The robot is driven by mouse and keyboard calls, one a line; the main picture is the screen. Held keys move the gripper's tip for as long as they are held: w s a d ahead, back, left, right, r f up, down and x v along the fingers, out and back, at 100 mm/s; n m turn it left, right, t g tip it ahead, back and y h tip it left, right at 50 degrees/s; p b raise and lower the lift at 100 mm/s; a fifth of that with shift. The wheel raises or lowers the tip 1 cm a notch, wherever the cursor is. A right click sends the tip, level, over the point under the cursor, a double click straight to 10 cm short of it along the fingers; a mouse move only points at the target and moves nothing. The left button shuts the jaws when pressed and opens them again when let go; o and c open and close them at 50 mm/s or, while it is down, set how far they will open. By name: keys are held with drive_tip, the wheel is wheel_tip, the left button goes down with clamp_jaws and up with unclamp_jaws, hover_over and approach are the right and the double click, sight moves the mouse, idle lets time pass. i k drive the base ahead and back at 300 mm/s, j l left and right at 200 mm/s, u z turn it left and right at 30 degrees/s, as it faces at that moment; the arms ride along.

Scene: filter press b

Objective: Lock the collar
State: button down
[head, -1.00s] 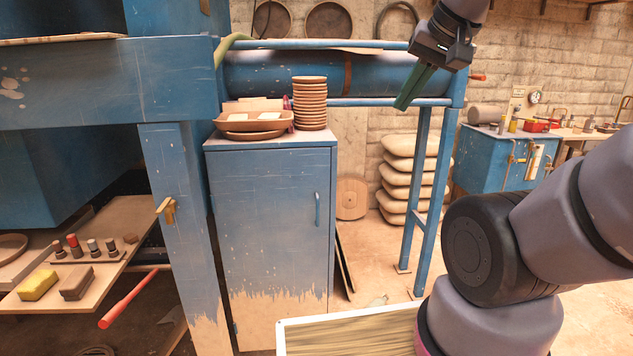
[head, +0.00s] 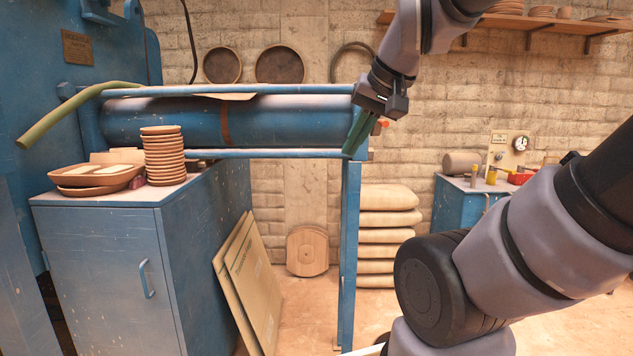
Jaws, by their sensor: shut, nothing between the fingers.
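A long blue cylinder (head: 180,120) lies level in a blue frame against the back wall. A dark reddish-brown band (head: 225,120) runs around its middle. A small orange-red knob or handle end (head: 382,125) shows just right of my gripper, at the cylinder's right end. I cannot tell which part is the collar; the right end is partly hidden behind my gripper. My gripper (head: 350,147) has green fingers, shut and empty, pointing down and left. They overlap the right end of the frame in the picture; contact cannot be told.
Stacked brown dishes (head: 165,157) and trays (head: 97,178) stand on the blue cabinet (head: 105,265). Flat boards (head: 252,280) lean beside it. Pale sacks (head: 388,222) are piled behind the frame's blue leg (head: 350,250). A green hose (head: 65,112) hangs at left.

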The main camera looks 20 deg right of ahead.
sight(377, 129)
drive_tip(key=l+u, duration=0.15)
drive_tip(key=l, duration=0.85)
drive_tip(key=l+u, duration=0.1)
drive_tip(key=l, duration=0.9)
drive_tip(key=k+l+u, duration=0.15)
drive_tip(key=l, duration=0.8)
drive_tip(key=i+l, duration=0.15)
drive_tip(key=l, duration=0.25)
drive_tip(key=i+j+u, duration=0.15)
drive_tip(key=i+j, duration=0.05)
